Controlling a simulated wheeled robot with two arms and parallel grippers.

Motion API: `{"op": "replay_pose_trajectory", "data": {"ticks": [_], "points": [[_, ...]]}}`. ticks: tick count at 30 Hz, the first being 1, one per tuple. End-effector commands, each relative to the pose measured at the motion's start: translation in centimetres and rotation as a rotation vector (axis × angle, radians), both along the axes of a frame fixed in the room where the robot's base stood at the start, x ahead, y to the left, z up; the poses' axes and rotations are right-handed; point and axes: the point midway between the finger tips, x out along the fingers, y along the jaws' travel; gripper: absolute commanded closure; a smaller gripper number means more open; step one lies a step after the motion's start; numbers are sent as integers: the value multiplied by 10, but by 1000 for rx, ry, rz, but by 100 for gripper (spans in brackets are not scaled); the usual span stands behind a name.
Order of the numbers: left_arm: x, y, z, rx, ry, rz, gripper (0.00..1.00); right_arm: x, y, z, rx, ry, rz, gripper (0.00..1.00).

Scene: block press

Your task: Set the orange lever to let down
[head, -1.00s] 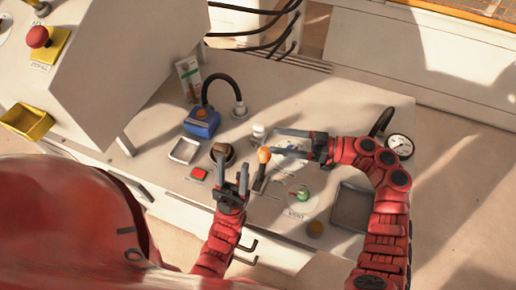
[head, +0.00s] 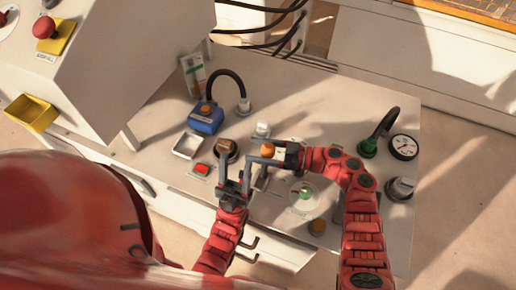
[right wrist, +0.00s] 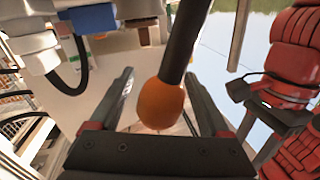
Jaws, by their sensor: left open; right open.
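The orange lever has an orange knob (head: 268,150) on a dark stem and stands near the middle of the white bench top. My right gripper (head: 262,154) reaches in from the right, open, with its fingers around the knob. In the right wrist view the orange knob (right wrist: 161,104) sits between the two open fingers (right wrist: 165,95), with visible gaps on both sides. The lever's base is partly hidden by the right gripper in the head view. My left gripper (head: 235,168) is open and empty, just left of the lever.
A red button (head: 200,170), a metal tray (head: 187,146) and a blue box (head: 206,119) lie left.

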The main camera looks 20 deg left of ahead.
Motion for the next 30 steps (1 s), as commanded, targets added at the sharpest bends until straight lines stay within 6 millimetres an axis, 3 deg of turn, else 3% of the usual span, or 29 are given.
{"op": "replay_pose_trajectory", "data": {"ticks": [4, 15, 18, 30], "points": [[0, 0, 0, 0, 0, 0, 50, 0, 0, 0, 0, 0, 0, 19], [0, 0, 0, 0, 0, 0, 50, 0, 0, 0, 0, -1, 1, 86], [0, 0, 0, 0, 0, 0, 50, 0, -1, 0, 0, -1, 1, 100], [0, 0, 1, 0, 0, 0, 50, -1, 0, 1, 0, -7, 0, 100]]}}
